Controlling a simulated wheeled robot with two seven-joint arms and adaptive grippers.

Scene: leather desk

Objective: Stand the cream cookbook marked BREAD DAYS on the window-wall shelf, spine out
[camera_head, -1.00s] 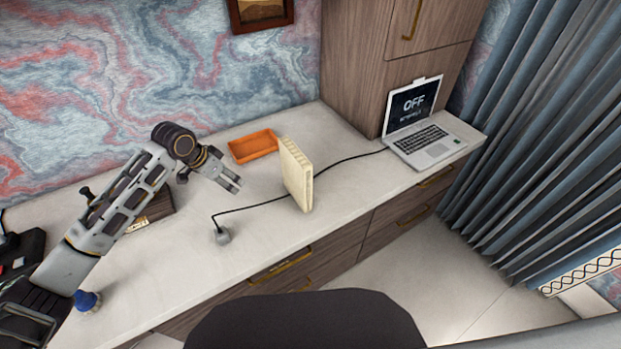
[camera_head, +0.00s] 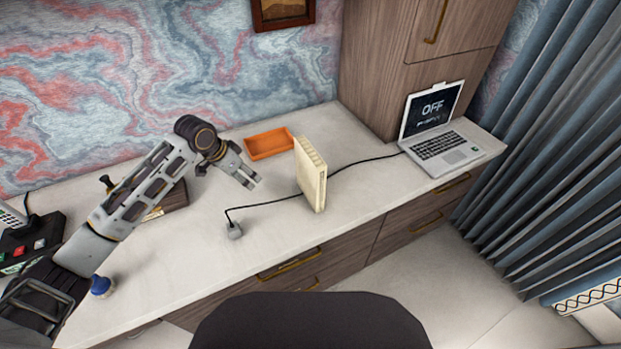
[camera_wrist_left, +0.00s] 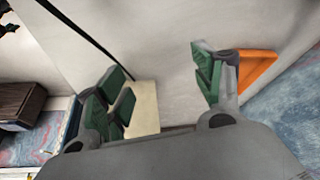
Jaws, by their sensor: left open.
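A cream book (camera_head: 311,175) stands upright on the pale desk, right of the middle of the head view; I cannot read any marking on it. It also shows in the left wrist view (camera_wrist_left: 145,108), partly hidden behind a finger. My left gripper (camera_head: 254,180) is open and empty, just left of the book and apart from it. Its spread fingers show in the left wrist view (camera_wrist_left: 160,72). My right gripper is not in view. I see no window-wall shelf in these frames.
An orange tray (camera_head: 268,143) lies behind the book. A black cable (camera_head: 270,203) runs past the book from a small grey object (camera_head: 234,231) towards an open laptop (camera_head: 440,142). A dark brown box (camera_head: 175,196) is behind my left arm. A blue-topped object (camera_head: 101,286) stands at the front left.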

